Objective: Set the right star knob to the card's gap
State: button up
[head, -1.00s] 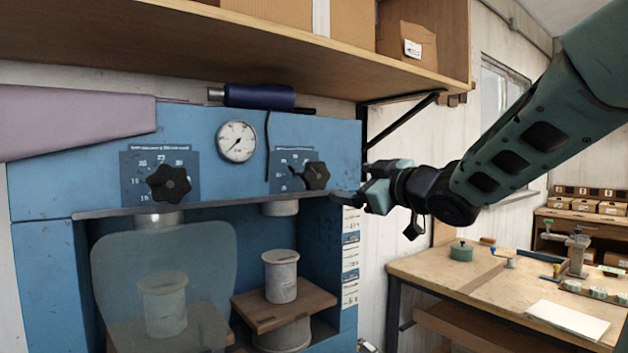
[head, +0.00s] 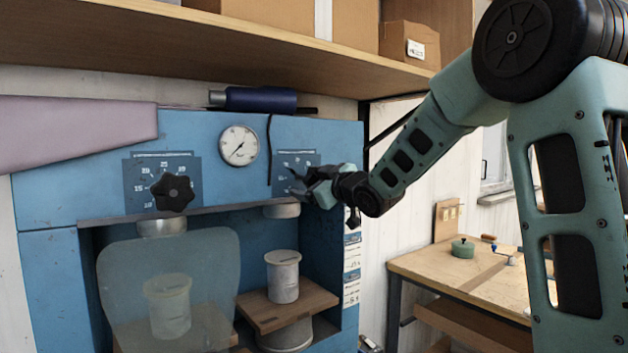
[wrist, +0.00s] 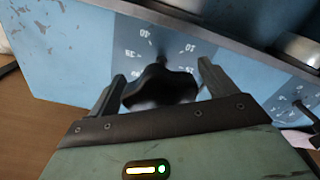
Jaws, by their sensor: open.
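The right star knob (wrist: 160,88) is black and lobed, on a blue dial plate with white numbers. In the wrist view it sits between the two fingers of my gripper (wrist: 162,72), which are open on either side of it; I see a gap at the fingertips. In the head view my gripper (head: 304,184) is at the right dial plate (head: 296,160) and hides the knob. The knob's pointer is not clear. Several blue and white cards (head: 351,271) hang on the press's right edge; their writing is too small to read.
The left star knob (head: 173,192) and a round gauge (head: 239,145) are on the blue press front (head: 90,180). A metal ledge runs below the dials. A wooden shelf (head: 250,50) overhangs above. A workbench (head: 440,268) stands at the right.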

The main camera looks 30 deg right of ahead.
jog(key=c, duration=1)
jog(key=shift+f+n+b, duration=0.2)
jog(key=shift+n+b, duration=0.1)
jog(key=shift+b, duration=0.3)
jog(key=shift+b, duration=0.4)
jog(key=n+b, duration=0.2)
jog(key=b, duration=0.1)
jog(key=shift+f, duration=0.1)
jog(key=n+b, duration=0.3)
jog(key=shift+d+r+n+b, duration=0.1)
jog(key=shift+r+n+b, duration=0.1)
jog(key=shift+n+b, duration=0.55)
jog(key=shift+r+n+b, duration=0.15)
jog(key=shift+n+b, duration=0.5)
jog(key=shift+n, duration=0.2)
